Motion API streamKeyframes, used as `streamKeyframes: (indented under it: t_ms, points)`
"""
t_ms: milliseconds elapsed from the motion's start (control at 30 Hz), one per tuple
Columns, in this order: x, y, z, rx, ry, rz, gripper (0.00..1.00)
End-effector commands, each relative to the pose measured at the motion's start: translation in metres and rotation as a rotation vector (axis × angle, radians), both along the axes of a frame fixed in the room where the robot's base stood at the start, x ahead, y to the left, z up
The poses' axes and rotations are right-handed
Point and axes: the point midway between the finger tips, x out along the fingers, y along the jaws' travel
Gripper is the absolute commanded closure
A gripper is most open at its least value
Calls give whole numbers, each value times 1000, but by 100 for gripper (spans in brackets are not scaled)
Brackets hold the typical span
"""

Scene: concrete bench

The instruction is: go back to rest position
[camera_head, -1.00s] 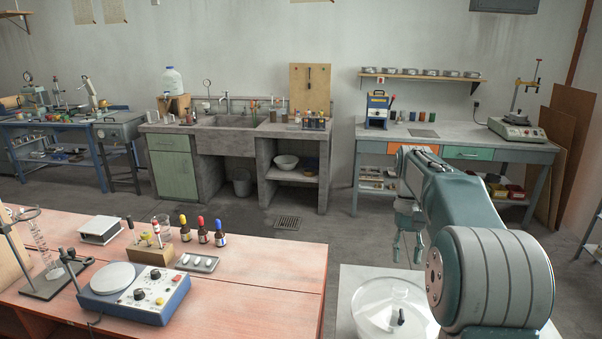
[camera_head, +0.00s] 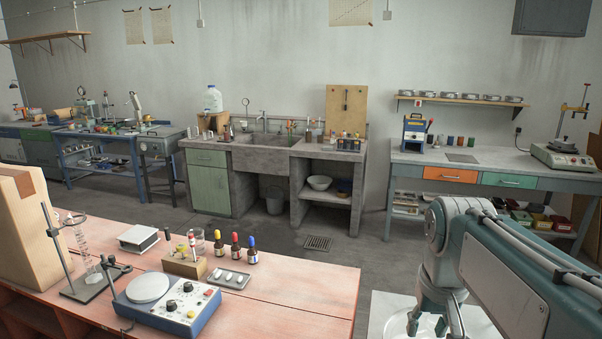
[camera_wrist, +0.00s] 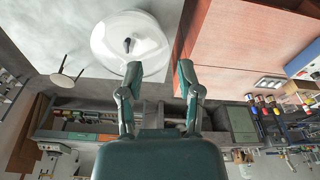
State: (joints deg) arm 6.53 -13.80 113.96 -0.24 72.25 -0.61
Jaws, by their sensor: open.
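My gripper (camera_head: 427,326) is low at the right of the head view, in front of the white stand's clear bowl (camera_head: 398,322), which is partly hidden and cut by the frame edge. In the wrist view my gripper (camera_wrist: 159,72) has its two fingers spread apart with nothing between them. The clear bowl (camera_wrist: 150,58) shows there beyond the fingertips, with a small dark object (camera_wrist: 128,44) in it. I cannot tell the exact gap between fingers and bowl.
A reddish bench (camera_head: 300,290) at the left holds a blue hotplate (camera_head: 170,308), dropper bottles (camera_head: 235,248) and a glass-tube stand (camera_head: 85,288). A concrete sink bench (camera_head: 265,158) and a grey workbench (camera_head: 480,157) stand behind. Open floor lies between.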

Motion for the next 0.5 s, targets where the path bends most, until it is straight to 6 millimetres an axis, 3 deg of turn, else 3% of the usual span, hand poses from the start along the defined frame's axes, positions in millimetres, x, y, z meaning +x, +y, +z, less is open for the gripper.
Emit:
streamKeyframes:
  t_ms: [500]
  points:
    - [-81, 32, -31, -14, -272, 78, 54]
